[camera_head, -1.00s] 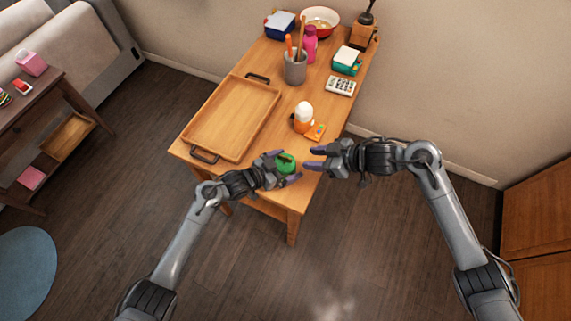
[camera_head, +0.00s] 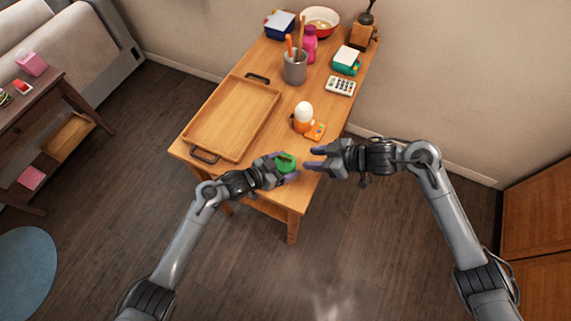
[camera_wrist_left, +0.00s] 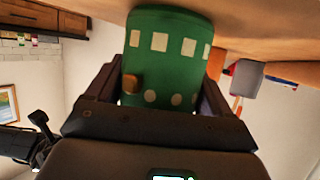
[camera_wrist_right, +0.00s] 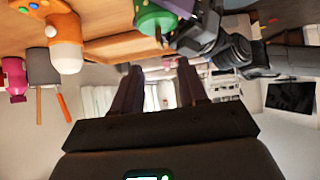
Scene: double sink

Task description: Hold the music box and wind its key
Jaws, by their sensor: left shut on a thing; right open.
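The music box (camera_head: 286,163) is a green round body with pale square and round marks. In the left wrist view it fills the space between the fingers (camera_wrist_left: 165,60), with a small brown-gold knob, likely the key (camera_wrist_left: 132,84), on its side. My left gripper (camera_head: 284,167) is shut on the music box at the table's front edge. My right gripper (camera_head: 314,158) is open and empty, a short way to the right of the box.
A wooden tray (camera_head: 187,146) lies on the left of the table. A utensil cup (camera_head: 295,70), pink bottle (camera_head: 310,45) and calculator (camera_head: 340,86) are farther back.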

